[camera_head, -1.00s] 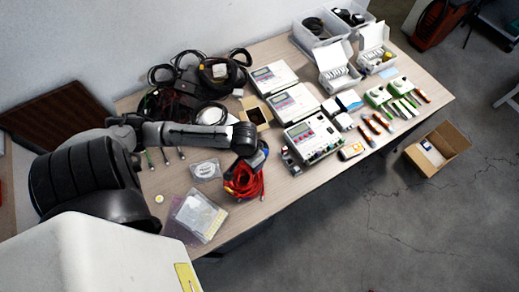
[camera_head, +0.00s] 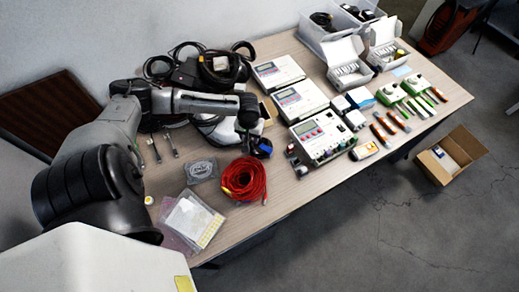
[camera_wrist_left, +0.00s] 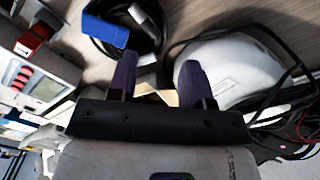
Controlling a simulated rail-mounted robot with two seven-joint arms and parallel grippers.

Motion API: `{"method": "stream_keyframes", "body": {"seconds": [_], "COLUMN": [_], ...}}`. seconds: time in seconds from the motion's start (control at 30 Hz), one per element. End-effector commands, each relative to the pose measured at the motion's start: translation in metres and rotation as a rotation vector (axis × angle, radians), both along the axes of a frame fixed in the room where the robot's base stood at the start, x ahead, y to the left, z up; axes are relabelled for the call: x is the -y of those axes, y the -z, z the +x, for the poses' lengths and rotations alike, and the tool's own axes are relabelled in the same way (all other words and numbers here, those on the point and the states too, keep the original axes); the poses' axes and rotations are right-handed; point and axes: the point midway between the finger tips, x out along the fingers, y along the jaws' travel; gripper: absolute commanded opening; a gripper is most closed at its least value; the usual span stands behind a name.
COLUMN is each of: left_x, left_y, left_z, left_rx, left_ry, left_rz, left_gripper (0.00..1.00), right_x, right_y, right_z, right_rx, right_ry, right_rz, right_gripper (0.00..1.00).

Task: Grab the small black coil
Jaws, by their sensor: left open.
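A small black coil with a blue connector (camera_head: 259,147) lies on the table behind the red cable. In the left wrist view the black coil (camera_wrist_left: 151,29) is at the top, just beyond the fingertips, with its blue plug and a silver plug end. My left gripper (camera_wrist_left: 158,75) is open, with nothing seen held between its two dark purple fingers. In the head view my left gripper (camera_head: 248,112) is beside and behind the coil, its fingers mostly hidden by the wrist. My right gripper is not in view.
A white rounded object (camera_wrist_left: 225,65) sits beside one finger, with loose black cables around it. A red cable coil (camera_head: 243,180) lies in front. White instruments (camera_head: 302,100) stand to the right. Larger black cables (camera_head: 222,68) lie at the back. The front left table has bare patches.

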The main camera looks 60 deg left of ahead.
Motion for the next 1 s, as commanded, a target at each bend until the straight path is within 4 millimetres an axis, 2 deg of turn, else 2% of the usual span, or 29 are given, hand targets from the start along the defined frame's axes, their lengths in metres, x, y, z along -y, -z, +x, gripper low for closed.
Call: {"method": "stream_keyframes", "body": {"seconds": [0.1,0.43,0.8,1.0], "left_x": [0.0,0.0,-0.002,-0.002], "left_y": [0.012,0.026,0.068,0.069], "left_z": [0.0,0.001,0.003,0.003], "left_rx": [0.001,0.001,0.001,0.001], "left_ry": [0.001,0.001,0.002,0.003], "left_rz": [0.001,-0.001,0.002,0.002], "left_gripper": [0.46,0.46,0.46,0.46], "right_x": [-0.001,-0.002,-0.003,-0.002], "right_y": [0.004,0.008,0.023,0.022], "right_z": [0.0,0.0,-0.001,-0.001], "right_rx": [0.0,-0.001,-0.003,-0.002], "right_ry": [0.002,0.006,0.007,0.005], "right_rz": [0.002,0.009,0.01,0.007], "right_gripper": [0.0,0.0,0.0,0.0]}}
